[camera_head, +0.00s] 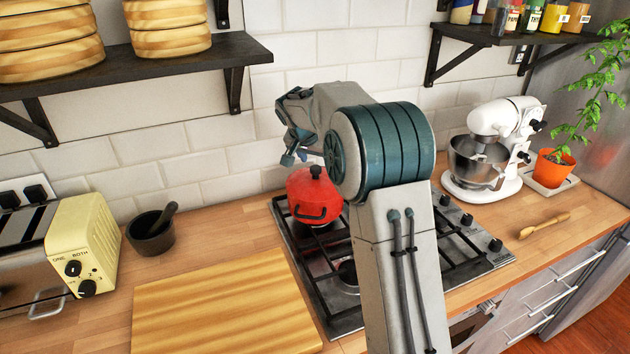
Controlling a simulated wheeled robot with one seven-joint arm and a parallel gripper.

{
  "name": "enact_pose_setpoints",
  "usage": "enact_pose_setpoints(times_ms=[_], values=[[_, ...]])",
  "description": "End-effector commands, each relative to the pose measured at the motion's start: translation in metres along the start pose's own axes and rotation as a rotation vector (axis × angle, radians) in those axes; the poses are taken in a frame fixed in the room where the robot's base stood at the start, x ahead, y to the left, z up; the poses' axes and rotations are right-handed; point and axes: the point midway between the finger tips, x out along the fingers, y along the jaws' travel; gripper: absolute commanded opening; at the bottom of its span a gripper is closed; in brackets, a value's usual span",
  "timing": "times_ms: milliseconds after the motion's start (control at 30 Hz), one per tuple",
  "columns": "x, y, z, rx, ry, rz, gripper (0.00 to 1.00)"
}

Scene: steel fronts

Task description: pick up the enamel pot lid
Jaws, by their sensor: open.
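The red enamel pot (300,212) stands on the back left of the gas hob and has a dark side handle. Its red lid (304,182) is on top, with a black knob (316,172) in the middle. My gripper (294,157) is open, up and to the left of the knob in the picture, and looks apart from it. My arm covers the right side of the pot. The fingers are small and partly dark, so their exact distance from the lid cannot be told.
The black hob grates (330,262) lie around the pot. A wooden board (220,305), a dark mortar (151,236) and a yellow toaster (88,245) are left. A white stand mixer (492,150) stands right. A dark shelf (130,70) overhangs the upper left.

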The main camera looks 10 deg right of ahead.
Motion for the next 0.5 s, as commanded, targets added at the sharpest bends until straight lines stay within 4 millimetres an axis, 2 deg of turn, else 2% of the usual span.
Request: enact_pose_setpoints(times_ms=[133, 400, 500], values=[[0.011, -0.003, 0.002, -0.002, -0.003, 0.001, 0.55], [0.047, -0.007, 0.004, 0.0, -0.002, 0.002, 0.55], [0.052, -0.007, 0.005, 0.0, 0.0, 0.0, 0.55]])
